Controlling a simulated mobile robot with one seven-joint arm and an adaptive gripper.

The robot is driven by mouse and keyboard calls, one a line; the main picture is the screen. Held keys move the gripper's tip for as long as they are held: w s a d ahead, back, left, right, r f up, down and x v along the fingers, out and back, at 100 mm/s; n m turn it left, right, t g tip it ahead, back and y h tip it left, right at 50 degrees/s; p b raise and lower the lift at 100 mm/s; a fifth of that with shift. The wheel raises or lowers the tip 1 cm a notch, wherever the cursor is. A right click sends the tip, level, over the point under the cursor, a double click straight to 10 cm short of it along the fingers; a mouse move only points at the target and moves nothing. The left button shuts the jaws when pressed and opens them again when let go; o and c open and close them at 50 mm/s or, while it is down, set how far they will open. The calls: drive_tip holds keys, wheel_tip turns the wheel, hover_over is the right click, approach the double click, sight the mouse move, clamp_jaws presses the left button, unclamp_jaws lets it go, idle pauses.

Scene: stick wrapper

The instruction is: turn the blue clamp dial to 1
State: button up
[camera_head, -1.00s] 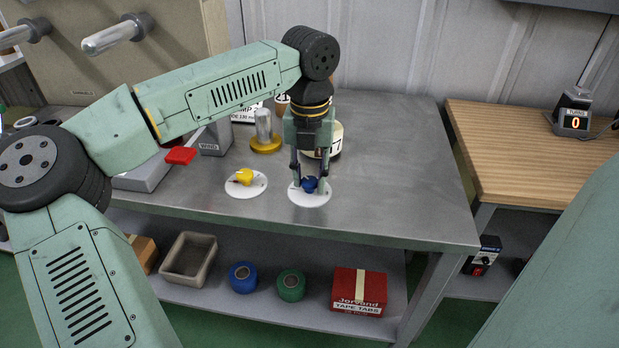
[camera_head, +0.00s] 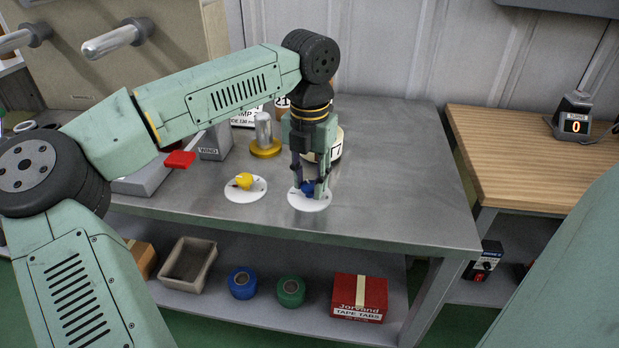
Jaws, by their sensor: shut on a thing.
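The blue clamp dial (camera_head: 307,187) sits on a round white plate (camera_head: 309,203) near the front edge of the metal bench. My gripper (camera_head: 308,190) points straight down over it and is shut on the dial, with a finger on each side. The fingers hide much of the dial, and I cannot read its setting or any marks on the plate. A yellow dial (camera_head: 243,181) sits on its own white plate to the left, apart from my gripper.
A metal post on a yellow base (camera_head: 265,147) and a grey winder box (camera_head: 214,142) stand behind the dials. A cream round object (camera_head: 336,146) is close behind my gripper. A counter reading 0 (camera_head: 575,126) stands on the wooden table. The bench's right side is clear.

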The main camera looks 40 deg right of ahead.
sight(310, 185)
drive_tip(key=o, duration=1.2)
drive_tip(key=shift+c, duration=0.2)
wheel_tip(310, 185, up, 12)
